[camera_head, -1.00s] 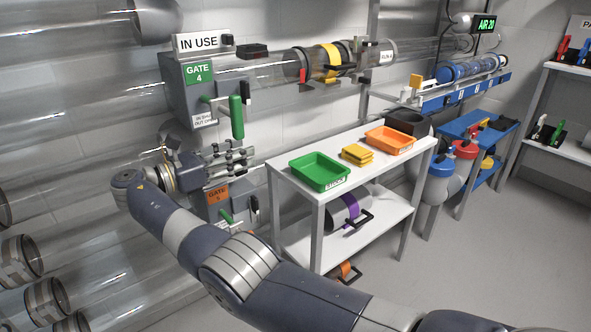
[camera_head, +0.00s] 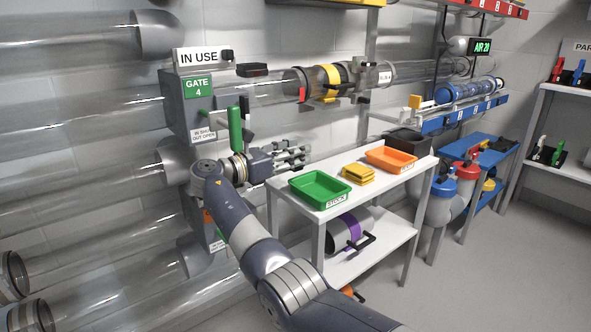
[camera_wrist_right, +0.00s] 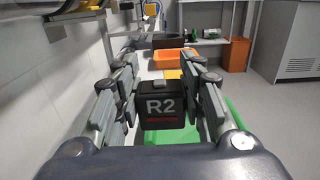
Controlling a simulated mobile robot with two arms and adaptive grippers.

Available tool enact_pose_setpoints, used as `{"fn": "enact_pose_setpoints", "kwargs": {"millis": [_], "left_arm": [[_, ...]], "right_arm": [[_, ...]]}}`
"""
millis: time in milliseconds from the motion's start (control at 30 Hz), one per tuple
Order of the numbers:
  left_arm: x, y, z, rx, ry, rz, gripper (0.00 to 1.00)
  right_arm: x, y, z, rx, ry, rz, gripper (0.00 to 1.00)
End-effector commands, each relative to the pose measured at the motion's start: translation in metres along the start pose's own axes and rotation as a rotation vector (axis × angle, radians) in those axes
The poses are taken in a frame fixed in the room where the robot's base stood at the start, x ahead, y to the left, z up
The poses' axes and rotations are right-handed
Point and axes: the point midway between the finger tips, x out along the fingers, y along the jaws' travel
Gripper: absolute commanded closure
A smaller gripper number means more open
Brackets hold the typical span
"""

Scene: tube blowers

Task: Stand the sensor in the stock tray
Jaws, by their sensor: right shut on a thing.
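The stock tray (camera_head: 337,202) is green, shallow and labelled STOCK, on the near left end of the white table. Its green surface also shows below the fingers in the right wrist view (camera_wrist_right: 239,125). My right gripper (camera_head: 303,156) is above and just left of the tray in the head view. In the right wrist view the right gripper (camera_wrist_right: 165,105) is shut on the sensor (camera_wrist_right: 162,108), a small black block marked R2 with a red line. The sensor is hidden by the fingers in the head view. My left gripper is not in view.
Yellow pieces (camera_head: 358,174) and an orange tray (camera_head: 391,160) lie farther along the table, with a black bin (camera_head: 408,141) beyond. The gate 4 box (camera_head: 190,105) with its green handle (camera_head: 235,130) stands close left of the right gripper. Clear tubes run along the wall.

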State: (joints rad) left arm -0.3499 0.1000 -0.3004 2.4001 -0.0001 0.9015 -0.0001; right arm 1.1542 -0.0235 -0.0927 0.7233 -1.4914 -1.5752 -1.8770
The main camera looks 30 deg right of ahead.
Motion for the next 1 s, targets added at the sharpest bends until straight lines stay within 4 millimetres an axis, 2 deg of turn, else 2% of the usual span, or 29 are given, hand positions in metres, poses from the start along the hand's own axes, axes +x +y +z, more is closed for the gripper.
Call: {"fn": "enact_pose_setpoints", "kwargs": {"millis": [33,100,200,867,900,967,1000], "left_arm": [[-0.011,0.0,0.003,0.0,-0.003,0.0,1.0],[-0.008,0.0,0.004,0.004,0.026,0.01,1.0],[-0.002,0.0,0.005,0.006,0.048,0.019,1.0],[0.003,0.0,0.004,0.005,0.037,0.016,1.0],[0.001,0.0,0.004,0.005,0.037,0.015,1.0],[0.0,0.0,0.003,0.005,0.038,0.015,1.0],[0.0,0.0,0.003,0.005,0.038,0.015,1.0]], "right_arm": [[0.007,0.0,-0.01,-0.001,0.0,-0.001,0.87],[0.004,0.0,-0.026,-0.003,0.0,0.001,0.87],[0.005,0.0,-0.032,0.0,0.0,0.0,0.87],[0.004,0.0,-0.043,-0.002,-0.001,0.0,0.87],[0.004,0.0,-0.044,-0.001,-0.001,0.0,0.59],[0.004,0.0,-0.044,-0.001,0.0,0.0,0.45],[0.004,0.0,-0.044,0.0,0.0,0.0,0.43]]}}
